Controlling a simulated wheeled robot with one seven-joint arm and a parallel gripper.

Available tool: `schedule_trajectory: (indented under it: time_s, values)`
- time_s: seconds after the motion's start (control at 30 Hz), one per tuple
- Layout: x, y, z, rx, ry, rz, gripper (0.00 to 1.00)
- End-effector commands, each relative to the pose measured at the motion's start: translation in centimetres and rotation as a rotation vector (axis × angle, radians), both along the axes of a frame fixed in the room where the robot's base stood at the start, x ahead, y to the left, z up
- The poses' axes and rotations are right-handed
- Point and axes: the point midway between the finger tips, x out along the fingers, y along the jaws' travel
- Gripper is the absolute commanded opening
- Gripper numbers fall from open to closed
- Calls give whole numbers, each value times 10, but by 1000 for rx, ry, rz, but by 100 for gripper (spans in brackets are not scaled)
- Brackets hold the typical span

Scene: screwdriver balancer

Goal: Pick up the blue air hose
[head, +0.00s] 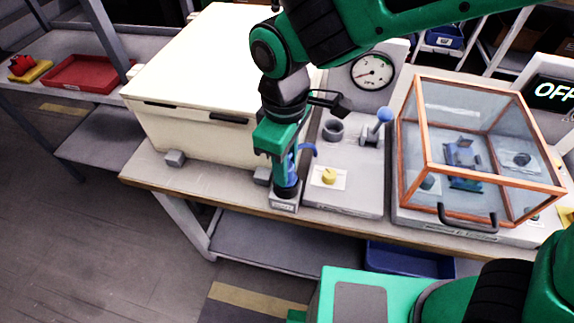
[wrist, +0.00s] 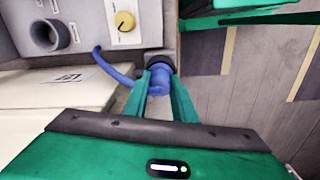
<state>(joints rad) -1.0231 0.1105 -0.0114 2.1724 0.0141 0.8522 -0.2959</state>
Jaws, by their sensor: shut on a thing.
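The blue air hose shows in the wrist view as a blue end piece (wrist: 160,78) with a thin curved tail running to the left. In the head view a small part of the hose (head: 309,150) shows beside my fingers. My gripper (head: 284,172) points down at the front edge of the bench. In the wrist view its two green fingers (wrist: 162,88) are shut on the hose's end. That end meets a dark round fitting, and I cannot tell whether it is seated in it. The fingers partly hide the hose in the head view.
A panel with a yellow knob (head: 328,177), a grey socket (head: 333,130), a blue-topped lever (head: 384,115) and a gauge (head: 372,71) stands right of my gripper. A large cream case (head: 190,75) is left. An orange-framed clear box (head: 430,175) stands right.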

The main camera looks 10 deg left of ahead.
Motion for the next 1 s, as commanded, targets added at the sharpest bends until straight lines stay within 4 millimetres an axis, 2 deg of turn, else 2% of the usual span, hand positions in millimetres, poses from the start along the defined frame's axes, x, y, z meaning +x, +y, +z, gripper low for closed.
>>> schedule_trajectory:
  time_s: [0.17,0.3,0.7,1.0]
  values:
    - [1,-1,15,3,-2,-2,1]
    - [1,0,39,4,-3,-3,1]
    - [-55,58,87,2,-1,1,1]
    - [-77,81,106,1,0,-2,1]
